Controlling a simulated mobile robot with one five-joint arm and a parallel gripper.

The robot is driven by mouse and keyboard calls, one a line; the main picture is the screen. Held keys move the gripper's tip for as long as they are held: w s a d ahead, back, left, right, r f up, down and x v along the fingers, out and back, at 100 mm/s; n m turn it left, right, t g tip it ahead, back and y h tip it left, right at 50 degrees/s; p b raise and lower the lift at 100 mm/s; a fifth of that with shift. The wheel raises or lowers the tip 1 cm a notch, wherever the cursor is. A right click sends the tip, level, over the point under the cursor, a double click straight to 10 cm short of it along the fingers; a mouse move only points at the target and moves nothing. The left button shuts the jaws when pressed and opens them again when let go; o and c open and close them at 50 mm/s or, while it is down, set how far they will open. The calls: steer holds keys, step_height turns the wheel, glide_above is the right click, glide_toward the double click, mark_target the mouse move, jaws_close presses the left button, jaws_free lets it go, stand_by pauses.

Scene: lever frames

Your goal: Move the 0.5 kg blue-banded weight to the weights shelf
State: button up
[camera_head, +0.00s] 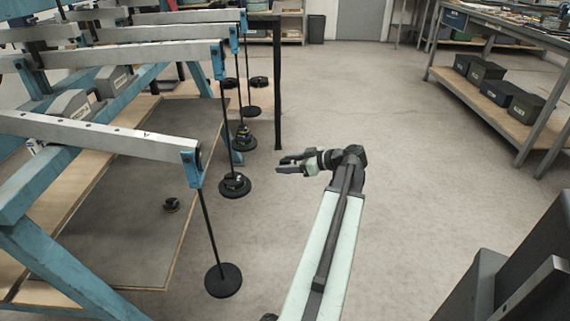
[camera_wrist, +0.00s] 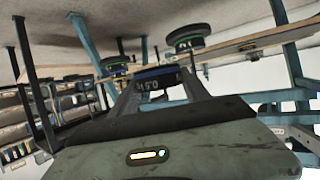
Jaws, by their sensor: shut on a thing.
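The blue-banded weight (camera_wrist: 158,76) is between my jaws in the wrist view, a dark piece with a blue edge and "0.5" lettering that appears inverted. My gripper (camera_wrist: 160,88) is shut on it, one finger on each side. In the head view my gripper (camera_head: 279,165) points left, held out over the floor to the right of the hanging discs; the weight is too small to make out there. I cannot tell which surface is the weights shelf.
Blue lever frames (camera_head: 140,139) fill the left, with rods carrying discs, the nearest disc (camera_head: 223,280) low in front. A small dark weight (camera_head: 171,204) lies on the grey board (camera_head: 125,235). A bench with dark boxes (camera_head: 487,71) stands at right. The middle floor is clear.

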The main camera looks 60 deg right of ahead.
steer(key=shift+s+d, duration=0.45)
steer(key=shift+s, duration=0.3)
steer(key=shift+s+d, duration=0.5)
steer(key=shift+s, duration=0.25)
steer(key=shift+s+d, duration=0.45)
steer(key=shift+s, duration=0.3)
steer(key=shift+r, duration=0.1)
